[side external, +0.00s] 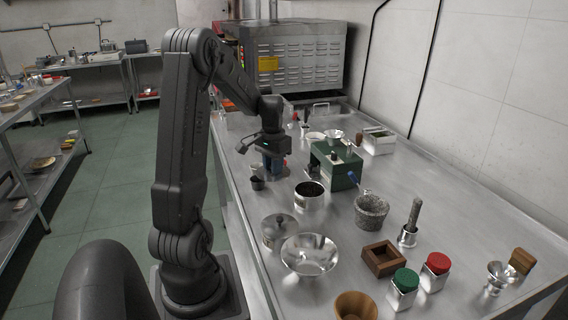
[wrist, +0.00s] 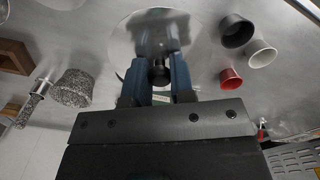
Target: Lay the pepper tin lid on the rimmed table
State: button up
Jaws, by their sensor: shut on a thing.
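My gripper (side external: 272,164) is low over the left part of the rimmed steel table (side external: 445,185). In the wrist view its two blue fingers (wrist: 158,76) are shut on the dark knob of a round, shiny metal lid (wrist: 150,25). The lid looks about level; I cannot tell whether it touches the table. In the side view the lid is mostly hidden by the gripper. An open tin with dark contents (side external: 310,194) stands to the right and nearer the camera.
A dark cup (side external: 257,183) stands close to the gripper. A red cup (wrist: 230,79) and white cup (wrist: 262,54) show in the wrist view.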

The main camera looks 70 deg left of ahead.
jog(key=shift+s, duration=1.05)
send_over(267, 210)
notch_tip(267, 210, down, 10)
jog(key=shift+d+f, duration=0.1)
jog(key=shift+f, duration=1.1)
jog(key=shift+f, duration=0.3)
jog(key=o, duration=0.8)
jog(key=shift+r, duration=0.1)
notch_tip(267, 210, up, 7)
jog(key=shift+f, duration=0.1)
